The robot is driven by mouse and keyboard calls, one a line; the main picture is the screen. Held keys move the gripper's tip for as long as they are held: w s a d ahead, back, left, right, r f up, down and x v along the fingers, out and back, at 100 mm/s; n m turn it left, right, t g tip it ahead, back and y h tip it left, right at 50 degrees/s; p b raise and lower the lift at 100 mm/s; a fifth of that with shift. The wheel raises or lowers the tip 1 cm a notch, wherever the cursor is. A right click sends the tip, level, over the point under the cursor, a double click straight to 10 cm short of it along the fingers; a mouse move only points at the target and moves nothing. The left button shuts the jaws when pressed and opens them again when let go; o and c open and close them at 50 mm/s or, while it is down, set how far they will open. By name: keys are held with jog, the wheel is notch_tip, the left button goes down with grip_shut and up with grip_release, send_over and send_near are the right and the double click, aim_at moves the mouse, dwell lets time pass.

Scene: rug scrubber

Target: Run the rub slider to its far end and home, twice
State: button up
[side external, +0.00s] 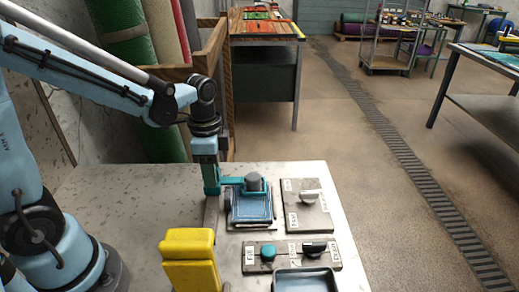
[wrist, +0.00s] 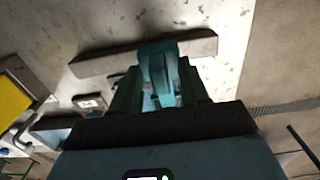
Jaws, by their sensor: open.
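A flat blue pad in a dark frame (side external: 250,210) lies on the bench in the side view, with a grey round knob (side external: 254,181) at its far end. My gripper (side external: 243,186) is low over that end, its teal parts beside or around the knob. I cannot tell whether they touch it. In the wrist view my gripper (wrist: 158,92) has two teal fingers apart, with a teal piece (wrist: 158,70) between them that I cannot identify for sure. The labels are too small to read, so I cannot tell which control is the rub slider.
A plate with a silver handle (side external: 309,196) lies right of the pad. Nearer is a panel with a teal knob (side external: 268,253) and a black lever (side external: 315,247). A blue-grey tray (side external: 305,284) and a yellow block (side external: 188,262) stand at the front. The bench's left is clear.

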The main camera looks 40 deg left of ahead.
grip_shut()
jog(key=s+d, duration=0.4)
jog(key=shift+s+d, duration=0.3)
jog(key=shift+d, duration=0.05)
grip_release()
notch_tip(320, 180, up, 12)
dwell(1.0)
jog(key=shift+a, duration=0.1)
